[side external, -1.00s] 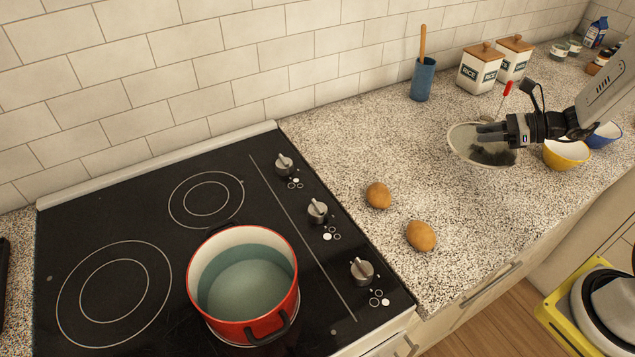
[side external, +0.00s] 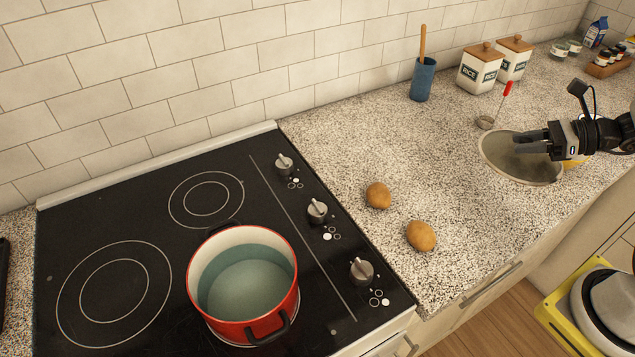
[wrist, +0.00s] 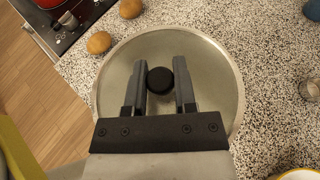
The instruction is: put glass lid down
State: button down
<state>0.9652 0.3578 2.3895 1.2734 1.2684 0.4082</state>
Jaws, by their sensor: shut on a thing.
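The glass lid (side external: 508,167) is a round clear disc with a metal rim, over the speckled counter at the right of the side view. In the wrist view the lid (wrist: 215,60) fills the middle, with a black knob (wrist: 160,80) at its centre. My gripper (side external: 520,142) is above the lid, its fingers shut on the knob; the fingers also show in the wrist view (wrist: 160,85). I cannot tell whether the lid touches the counter. The red pot (side external: 243,285) with water in it stands on the black cooktop.
Two potatoes (side external: 378,195) (side external: 421,236) lie on the counter (side external: 445,170) left of the lid. A red-handled utensil (side external: 507,89), two rice canisters (side external: 481,68) and a blue holder (side external: 423,80) are behind. A yellow bowl (side external: 575,162) is partly hidden behind the lid and gripper.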

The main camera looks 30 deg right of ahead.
dwell(0.6)
jog(key=shift+w+a, duration=0.15)
jog(key=shift+w, duration=0.3)
jog(key=w+a, duration=1.8)
jog(key=w, duration=0.2)
jog(key=s+a, duration=0.1)
jog(key=a, duration=2.8)
jog(key=shift+s+a+r, duration=0.15)
jog(key=shift+a, duration=0.05)
